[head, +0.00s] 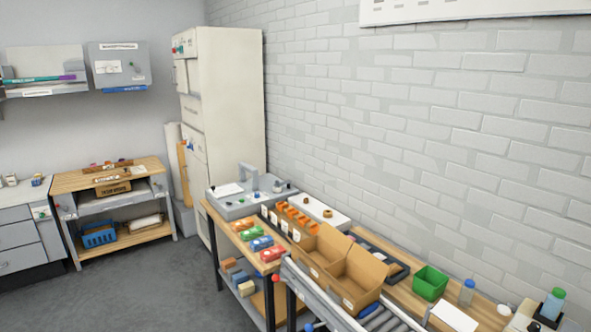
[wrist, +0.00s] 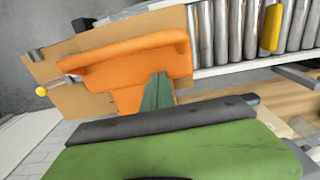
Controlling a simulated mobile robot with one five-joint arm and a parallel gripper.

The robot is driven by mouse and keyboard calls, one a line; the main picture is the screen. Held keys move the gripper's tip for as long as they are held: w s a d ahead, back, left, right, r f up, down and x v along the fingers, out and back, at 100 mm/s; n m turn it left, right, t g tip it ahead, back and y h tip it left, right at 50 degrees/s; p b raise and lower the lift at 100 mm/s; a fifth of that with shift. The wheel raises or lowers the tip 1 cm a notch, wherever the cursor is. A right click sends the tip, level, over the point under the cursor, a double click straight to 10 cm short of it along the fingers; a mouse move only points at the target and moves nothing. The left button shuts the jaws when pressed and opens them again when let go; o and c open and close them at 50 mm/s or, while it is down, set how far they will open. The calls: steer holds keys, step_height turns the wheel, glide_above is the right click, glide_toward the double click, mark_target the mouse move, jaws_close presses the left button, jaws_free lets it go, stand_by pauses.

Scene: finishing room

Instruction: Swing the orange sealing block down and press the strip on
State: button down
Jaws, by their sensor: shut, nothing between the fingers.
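The orange sealing block (wrist: 115,85) is a wide orange piece with a raised bar along its top edge in the wrist view. It lies in front of a brown cardboard surface (wrist: 100,40). My gripper (wrist: 158,90) is shut and empty, its green fingertips overlapping the lower right of the block in the picture. I cannot tell whether they touch it. I cannot make out the strip. In the head view an open cardboard box (head: 357,272) stands at the roller conveyor; neither my gripper nor the sealing block can be made out there.
Metal rollers (wrist: 230,30) run at upper right in the wrist view, with a yellow piece (wrist: 271,27) on them. In the head view the workbench (head: 240,240) holds coloured packs, a green bin (head: 430,283) and a bottle (head: 467,291). The floor (head: 140,290) at left is clear.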

step_height(320, 180, up, 7)
steer(key=p, duration=0.7)
steer(key=w+a+n, duration=0.3)
steer(key=w+a, duration=0.8)
steer(key=w+a+n, duration=0.2)
steer(key=w+a, duration=0.2)
steer(key=a, duration=0.5)
steer(key=w+a+n, duration=0.1)
steer(key=w+a, duration=0.3)
steer(key=a, duration=0.5)
steer(key=w+a+n, duration=0.2)
steer(key=w+a, duration=0.2)
steer(key=a, duration=0.5)
steer(key=shift+w+a+n+t, duration=0.3)
steer(key=shift+a, duration=0.1)
steer(key=a+n, duration=0.2)
steer(key=a, duration=1)
step_height(320, 180, down, 8)
steer(key=s+d+b, duration=0.1)
steer(key=s+b, duration=0.1)
steer(key=b, duration=0.5)
steer(key=shift+b, duration=0.4)
